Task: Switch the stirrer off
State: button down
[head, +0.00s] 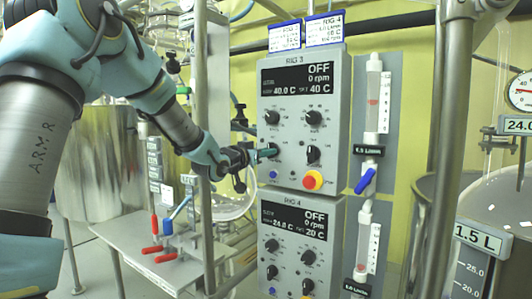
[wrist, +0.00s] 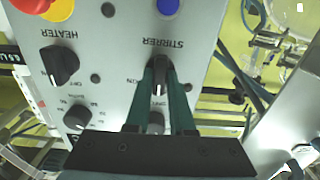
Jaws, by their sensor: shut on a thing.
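The Rig 3 control box (head: 340,100) shows OFF, 0 rpm and 40.0 C on its display (head: 297,79). The black stirrer knob (wrist: 159,72), beneath the upside-down STIRRER label in the wrist view, sits between the green fingers of my gripper (wrist: 163,80). My gripper is shut on this knob, with a light pointer mark visible between the fingers. In the head view my gripper (head: 264,152) reaches the lower left of the panel, and its fingers hide the knob there.
The heater knob (head: 313,154) and red-yellow emergency button (head: 313,180) are close by. A Rig 4 box (head: 299,240), also showing OFF, is below. A metal post (head: 202,110) stands beside my arm. A flowmeter (head: 372,100) with blue valve (head: 366,180) is at right.

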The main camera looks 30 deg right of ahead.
jog(key=c, duration=0.8)
grip_release()
jog(key=b+v, duration=0.2)
jog(key=v, duration=0.8)
jog(key=shift+s+a, duration=0.15)
jog(key=shift+a, duration=0.25)
